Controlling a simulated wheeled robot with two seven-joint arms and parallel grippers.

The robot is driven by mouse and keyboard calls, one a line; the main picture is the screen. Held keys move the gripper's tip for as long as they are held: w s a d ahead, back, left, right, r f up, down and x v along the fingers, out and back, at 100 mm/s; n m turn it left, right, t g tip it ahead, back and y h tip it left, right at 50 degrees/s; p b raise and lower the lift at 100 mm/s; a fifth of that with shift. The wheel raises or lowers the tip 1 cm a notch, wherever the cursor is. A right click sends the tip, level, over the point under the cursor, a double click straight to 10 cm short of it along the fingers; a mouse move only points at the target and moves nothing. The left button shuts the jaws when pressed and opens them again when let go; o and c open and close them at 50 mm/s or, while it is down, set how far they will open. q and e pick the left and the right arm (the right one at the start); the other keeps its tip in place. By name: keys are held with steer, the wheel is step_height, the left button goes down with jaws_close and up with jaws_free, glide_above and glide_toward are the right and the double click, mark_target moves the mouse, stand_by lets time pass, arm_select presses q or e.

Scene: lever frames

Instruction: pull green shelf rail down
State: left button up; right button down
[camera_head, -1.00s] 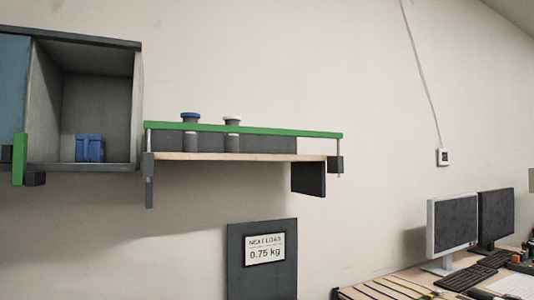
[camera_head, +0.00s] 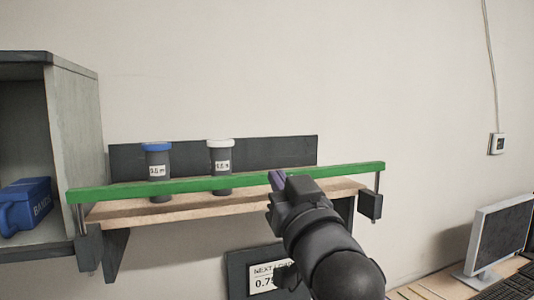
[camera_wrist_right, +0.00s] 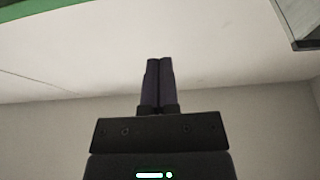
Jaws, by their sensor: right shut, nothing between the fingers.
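In the right wrist view the purple fingers (camera_wrist_right: 158,82) are together and empty. A green strip, likely the rail, shows at the top left (camera_wrist_right: 60,6). My left gripper is not seen.
A blue-lidded jar (camera_head: 157,165) and a white-lidded jar (camera_head: 221,160) stand on the shelf. An open cabinet with a blue bin (camera_head: 26,204) is at the left. A load sign (camera_head: 265,277) hangs below, partly hidden by my arm. Monitors (camera_head: 500,235) stand on a desk at the right.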

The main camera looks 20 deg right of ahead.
step_height(320, 180, up, 4)
steer(key=p, duration=0.5)
glide_above(256, 179)
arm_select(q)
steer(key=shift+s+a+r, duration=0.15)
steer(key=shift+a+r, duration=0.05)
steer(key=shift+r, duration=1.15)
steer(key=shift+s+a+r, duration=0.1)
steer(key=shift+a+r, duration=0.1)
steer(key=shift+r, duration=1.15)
arm_select(e)
steer(key=shift+s+f, duration=0.15)
steer(key=shift+f, duration=1)
steer(key=shift+s+f, duration=0.15)
steer(key=shift+f, duration=1)
arm_select(q)
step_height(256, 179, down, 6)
steer(key=b, duration=0.5)
steer(key=shift+b, duration=0.4)
arm_select(e)
step_height(256, 179, down, 8)
steer(key=shift+f, duration=0.2)
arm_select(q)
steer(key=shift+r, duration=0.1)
arm_select(e)
steer(key=shift+r, duration=0.1)
